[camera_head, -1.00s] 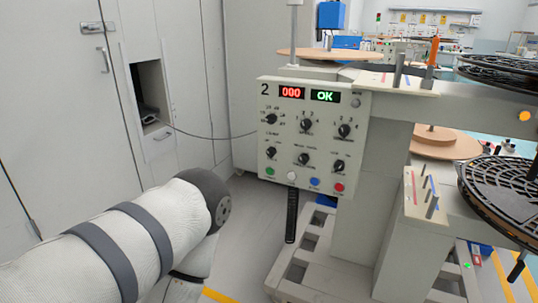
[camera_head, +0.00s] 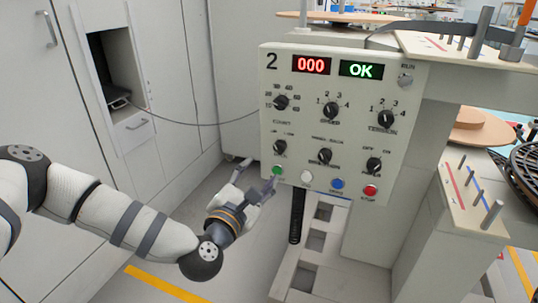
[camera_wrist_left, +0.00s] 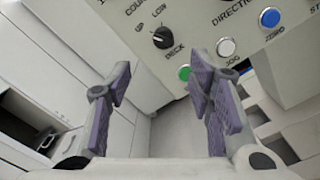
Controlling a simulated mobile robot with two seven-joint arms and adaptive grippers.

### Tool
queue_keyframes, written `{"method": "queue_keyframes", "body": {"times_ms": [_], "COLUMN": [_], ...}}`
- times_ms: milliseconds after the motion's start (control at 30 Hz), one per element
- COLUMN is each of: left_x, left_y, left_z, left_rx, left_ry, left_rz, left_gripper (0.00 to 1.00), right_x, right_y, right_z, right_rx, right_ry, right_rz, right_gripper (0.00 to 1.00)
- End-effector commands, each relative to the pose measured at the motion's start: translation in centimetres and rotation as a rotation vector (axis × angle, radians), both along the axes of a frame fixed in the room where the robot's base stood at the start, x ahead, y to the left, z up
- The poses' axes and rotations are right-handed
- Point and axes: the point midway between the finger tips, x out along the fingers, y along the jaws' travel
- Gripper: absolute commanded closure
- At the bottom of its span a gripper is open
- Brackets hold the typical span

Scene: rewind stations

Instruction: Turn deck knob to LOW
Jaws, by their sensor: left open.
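The deck knob (camera_head: 279,147) is a small black knob at the lower left of the cream control panel (camera_head: 415,110). In the left wrist view the deck knob (camera_wrist_left: 162,38) sits under the labels UP and LOW, above the word DECK. I cannot tell for certain which label its pointer faces. My left gripper (camera_head: 260,174) is open and empty, just below and left of the panel's lower left corner. In the left wrist view its two purple-padded fingers (camera_wrist_left: 160,75) stand wide apart, with the knob beyond and above the gap. My right gripper is out of view.
A green button (camera_head: 277,171) lies just below the knob, with white, blue and red buttons to its right. More knobs surround it. A cable runs from the cabinet (camera_head: 60,130) to the panel.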

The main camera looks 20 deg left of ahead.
Motion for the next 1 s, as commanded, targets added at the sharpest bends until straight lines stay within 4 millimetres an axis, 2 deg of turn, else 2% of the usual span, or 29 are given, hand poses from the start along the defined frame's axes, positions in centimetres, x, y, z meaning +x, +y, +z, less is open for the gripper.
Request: {"method": "queue_keyframes", "body": {"times_ms": [300,400,567,800,833,867,1000], "left_x": [7.6,9.5,11.0,11.2,11.2,11.2,11.2], "left_y": [-0.4,-0.5,-0.6,-0.6,-0.6,-0.6,-0.6], "left_z": [-0.1,-0.2,-0.1,0.0,0.0,0.0,-0.1], "left_rx": [0.004,0.005,0.004,0.004,0.004,0.004,0.005], "left_ry": [0.003,0.004,0.005,0.005,0.005,0.005,0.005], "left_rz": [-0.002,-0.003,-0.005,-0.005,-0.005,-0.005,-0.005], "left_gripper": [0.52,0.52,0.52,0.52,0.55,0.61,0.93], "right_x": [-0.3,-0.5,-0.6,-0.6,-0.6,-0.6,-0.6], "right_y": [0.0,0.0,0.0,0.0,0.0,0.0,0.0], "right_z": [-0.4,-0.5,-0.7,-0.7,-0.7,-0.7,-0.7], "right_rx": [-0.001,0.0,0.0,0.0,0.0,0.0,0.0], "right_ry": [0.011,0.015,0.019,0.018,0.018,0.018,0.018], "right_rz": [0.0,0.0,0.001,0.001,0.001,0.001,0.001], "right_gripper": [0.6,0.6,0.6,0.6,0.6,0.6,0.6]}}
